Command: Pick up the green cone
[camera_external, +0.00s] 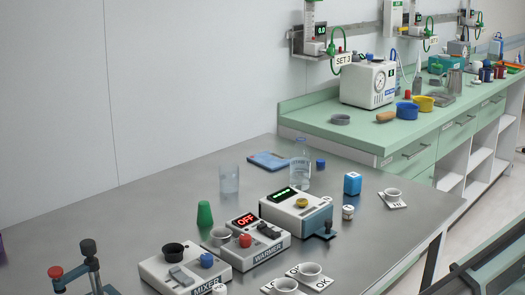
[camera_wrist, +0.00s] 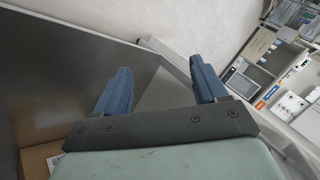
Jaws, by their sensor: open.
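The green cone (camera_external: 205,214) stands upright on the grey metal table in the external view, behind the mixer box and to the left of the warmer box. It looks like a blunt, narrow-topped cone, and its lower edge is partly hidden by the devices in front. My gripper (camera_wrist: 162,78) shows in the wrist view with its two blue fingers wide apart and nothing between them. The cone does not show in the wrist view. My gripper cannot be made out in the external view, so its distance from the cone is unclear.
The mixer box (camera_external: 183,270), warmer box (camera_external: 262,250) and a white device (camera_external: 297,213) stand close to the cone. A clear glass (camera_external: 229,180) and a bottle (camera_external: 300,166) stand behind. A red-knobbed stand (camera_external: 88,268) is front left. Bare table (camera_external: 130,222) lies left of the cone.

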